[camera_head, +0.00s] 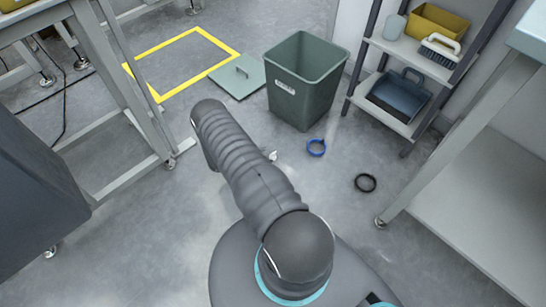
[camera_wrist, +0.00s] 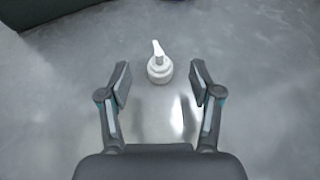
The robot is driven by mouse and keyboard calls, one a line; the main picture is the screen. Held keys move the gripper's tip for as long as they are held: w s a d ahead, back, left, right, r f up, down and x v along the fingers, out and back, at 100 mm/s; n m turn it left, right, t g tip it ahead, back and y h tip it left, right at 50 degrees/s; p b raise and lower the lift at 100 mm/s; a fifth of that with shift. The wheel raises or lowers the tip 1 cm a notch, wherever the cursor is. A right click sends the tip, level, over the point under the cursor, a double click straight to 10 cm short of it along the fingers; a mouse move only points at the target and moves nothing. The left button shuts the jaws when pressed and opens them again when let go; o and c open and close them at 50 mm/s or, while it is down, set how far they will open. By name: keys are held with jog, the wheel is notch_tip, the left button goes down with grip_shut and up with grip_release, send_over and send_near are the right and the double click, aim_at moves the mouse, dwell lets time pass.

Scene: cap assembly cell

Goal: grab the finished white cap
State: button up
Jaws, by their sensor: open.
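A white cap (camera_wrist: 160,69) with a narrow spout on top lies on the grey floor, in the upper middle of the wrist view. In the head view a small part of the white cap (camera_head: 273,156) shows beside my arm; the rest may be hidden behind the arm. My gripper (camera_wrist: 160,82) is open and empty. Its two fingers stand left and right of the cap in the wrist view, with clear space on both sides. I cannot tell the height of the fingers above the floor. In the head view my arm hides the gripper.
A shelf (camera_head: 385,115) stands at right. Table legs are at left.

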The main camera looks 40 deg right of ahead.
aim_at(272, 156)
jog(key=x, duration=0.5)
jog(key=shift+w+a+f, duration=0.1)
jog(key=shift+a+f, duration=0.05)
jog(key=shift+f, duration=0.25)
jog(key=c, duration=0.8)
